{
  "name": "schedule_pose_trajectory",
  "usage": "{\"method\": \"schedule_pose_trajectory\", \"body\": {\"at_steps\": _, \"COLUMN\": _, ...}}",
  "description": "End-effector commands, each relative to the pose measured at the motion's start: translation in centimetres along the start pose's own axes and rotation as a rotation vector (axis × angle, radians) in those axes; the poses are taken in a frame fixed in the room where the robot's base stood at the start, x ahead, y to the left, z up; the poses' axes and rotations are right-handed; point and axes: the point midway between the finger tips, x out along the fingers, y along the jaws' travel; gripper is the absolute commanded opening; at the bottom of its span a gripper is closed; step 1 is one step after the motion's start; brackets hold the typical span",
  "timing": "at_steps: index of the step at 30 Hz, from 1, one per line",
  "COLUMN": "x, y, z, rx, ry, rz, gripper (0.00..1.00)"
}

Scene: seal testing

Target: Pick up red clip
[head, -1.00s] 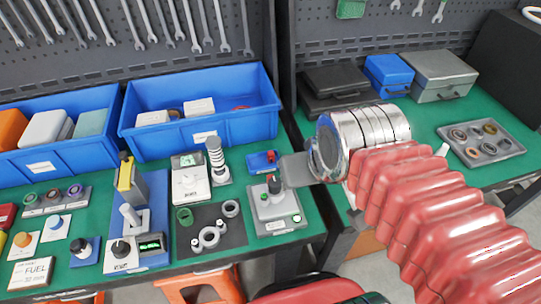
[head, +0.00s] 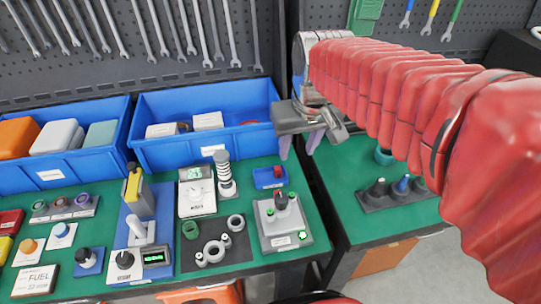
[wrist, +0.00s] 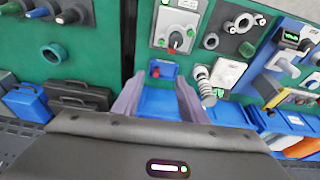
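A small blue block or tray (head: 270,178) lies near the right edge of the left bench, with a small red piece (head: 277,171) on it. It may be the red clip, but it is too small to tell. In the wrist view the red piece (wrist: 155,72) shows ahead, between the lines of the fingers. A bit of red (head: 249,122) also shows inside the right blue bin (head: 168,155). My gripper (head: 299,147) is open and empty, above and to the right of the small blue block. Its two pale purple fingers (wrist: 159,95) are apart in the wrist view.
A grey tester with a red-topped knob (head: 282,222) stands just in front of the small blue block. A spring on a post (head: 224,172) stands to its left. A gap separates the two benches. The pegboard with wrenches is behind.

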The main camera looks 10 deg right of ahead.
Motion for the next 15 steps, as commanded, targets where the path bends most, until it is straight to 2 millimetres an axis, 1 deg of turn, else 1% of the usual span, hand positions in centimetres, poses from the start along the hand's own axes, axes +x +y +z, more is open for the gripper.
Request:
{"method": "schedule_pose_trajectory", "body": {"at_steps": 3, "x": 1.1, "y": 0.1, "z": -1.9, "rx": -0.007, "ry": -0.035, "rz": -0.001, "gripper": 0.39}}
{"method": "schedule_pose_trajectory", "body": {"at_steps": 11, "x": 3.9, "y": 0.4, "z": -5.6, "rx": -0.020, "ry": -0.106, "rz": -0.005, "gripper": 0.39}}
{"method": "schedule_pose_trajectory", "body": {"at_steps": 15, "x": 5.7, "y": 0.5, "z": -7.4, "rx": -0.026, "ry": -0.145, "rz": -0.008, "gripper": 0.39}}
